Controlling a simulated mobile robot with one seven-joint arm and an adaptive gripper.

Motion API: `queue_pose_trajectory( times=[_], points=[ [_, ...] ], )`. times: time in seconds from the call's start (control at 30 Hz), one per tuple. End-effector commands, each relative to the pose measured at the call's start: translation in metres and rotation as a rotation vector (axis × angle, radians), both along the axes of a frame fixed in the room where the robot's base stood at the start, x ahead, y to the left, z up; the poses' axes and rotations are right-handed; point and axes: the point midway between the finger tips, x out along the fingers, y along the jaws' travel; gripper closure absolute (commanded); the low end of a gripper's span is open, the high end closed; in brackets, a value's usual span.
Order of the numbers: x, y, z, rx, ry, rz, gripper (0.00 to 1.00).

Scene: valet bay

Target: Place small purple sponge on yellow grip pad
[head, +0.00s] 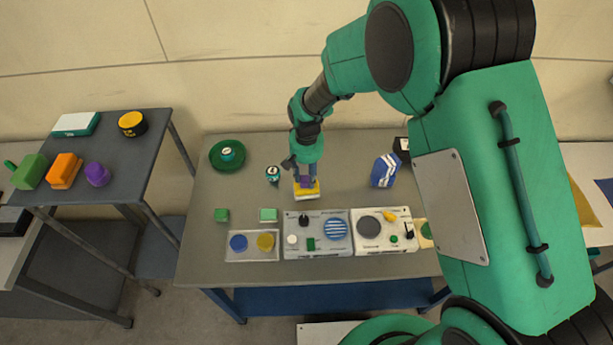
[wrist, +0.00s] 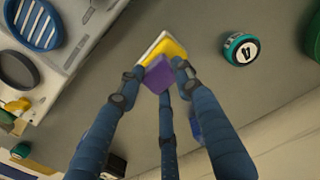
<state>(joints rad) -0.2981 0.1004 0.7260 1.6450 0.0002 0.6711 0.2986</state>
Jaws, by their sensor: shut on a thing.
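My gripper (head: 307,178) has blue fingers and is low over the middle of the grey table. In the wrist view its fingers (wrist: 157,82) are closed around the small purple sponge (wrist: 158,74), a purple block. The yellow grip pad (head: 307,193) has a white edge and lies on the table right at my fingertips. In the wrist view the yellow pad (wrist: 172,48) shows just past the sponge, which overlaps and partly hides it. I cannot tell whether the sponge touches the pad. In the head view the sponge is mostly hidden by the fingers.
A small round teal-rimmed item (head: 272,174) stands left of the pad, and a blue striped block (head: 384,170) stands right. Grey and white panels (head: 316,245) lie in front. A green dish (head: 227,155) is at back left. Another purple object (head: 97,174) sits on the left table.

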Motion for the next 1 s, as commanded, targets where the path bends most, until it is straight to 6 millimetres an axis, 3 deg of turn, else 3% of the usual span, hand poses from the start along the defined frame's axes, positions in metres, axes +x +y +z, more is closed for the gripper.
queue_pose_trajectory(
  times=[0.43, 0.47, 0.53, 1.0],
  points=[
    [0.0002, 0.0001, -0.0038, 0.000, -0.001, 0.000, 0.79],
    [0.0003, 0.0001, -0.0035, 0.000, -0.001, 0.000, 0.61],
    [0.0002, 0.0001, -0.0032, 0.000, -0.001, 0.000, 0.47],
    [0.0004, 0.0001, 0.0023, 0.000, -0.002, 0.000, 0.46]
  ],
)
